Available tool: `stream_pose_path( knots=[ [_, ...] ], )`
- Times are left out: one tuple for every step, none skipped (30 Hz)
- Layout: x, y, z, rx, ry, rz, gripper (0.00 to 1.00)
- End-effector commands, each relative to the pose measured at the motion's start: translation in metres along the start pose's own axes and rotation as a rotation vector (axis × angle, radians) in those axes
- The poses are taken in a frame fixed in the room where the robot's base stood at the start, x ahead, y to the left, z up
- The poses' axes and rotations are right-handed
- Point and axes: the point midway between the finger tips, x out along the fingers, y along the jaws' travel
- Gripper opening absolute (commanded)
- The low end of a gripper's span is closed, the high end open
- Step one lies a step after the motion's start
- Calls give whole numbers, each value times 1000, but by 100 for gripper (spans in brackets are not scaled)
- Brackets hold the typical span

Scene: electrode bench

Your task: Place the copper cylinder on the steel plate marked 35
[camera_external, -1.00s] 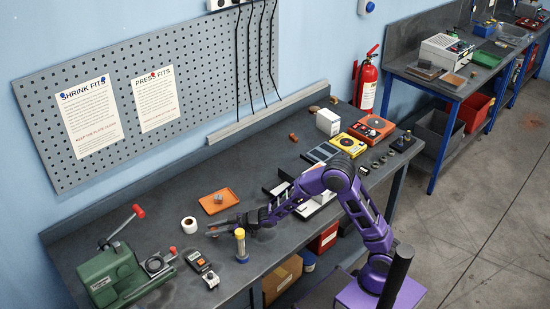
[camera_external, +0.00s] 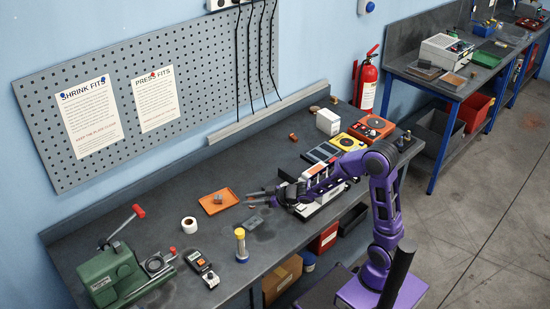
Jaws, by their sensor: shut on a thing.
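My gripper (camera_external: 256,199) is low over the middle of the bench, right of the orange tray, its fingers pointing left. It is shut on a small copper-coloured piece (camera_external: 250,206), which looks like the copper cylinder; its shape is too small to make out. A dark flat plate (camera_external: 254,222) lies on the bench just in front of the fingers, apart from them. No marking can be read on it, so I cannot tell whether it is the steel plate marked 35.
The orange tray (camera_external: 219,207) holds a small grey piece. A yellow device (camera_external: 348,142) and a red one (camera_external: 371,128) stand at the right.

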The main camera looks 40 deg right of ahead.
Motion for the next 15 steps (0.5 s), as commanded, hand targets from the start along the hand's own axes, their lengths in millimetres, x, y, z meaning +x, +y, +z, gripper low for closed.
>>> stream_pose_path(
  knots=[
    [6, 0, 16, 4, -4, 0, 0],
    [8, 0, 21, 3, -3, -1, 0],
    [12, 0, 28, 4, -4, -1, 0],
    [13, 0, 33, 3, -4, -1, 0],
    [15, 0, 37, 3, -2, -1, 0],
    [17, 0, 41, 3, -3, 1, 0],
    [18, 0, 44, 3, -3, 1, 0],
    [19, 0, 45, 3, -2, 1, 0],
    [19, 0, 47, 2, 0, 0, 0],
    [20, 0, 48, 2, 0, 0, 0],
    [21, 0, 50, 2, 0, 0, 0],
    [22, 0, 54, 1, -1, 0, 0],
    [24, 0, 58, 1, -2, 0, 0],
    [25, 0, 62, 2, -3, 0, 0],
    [28, 0, 67, 3, -2, 0, 0]
  ],
)
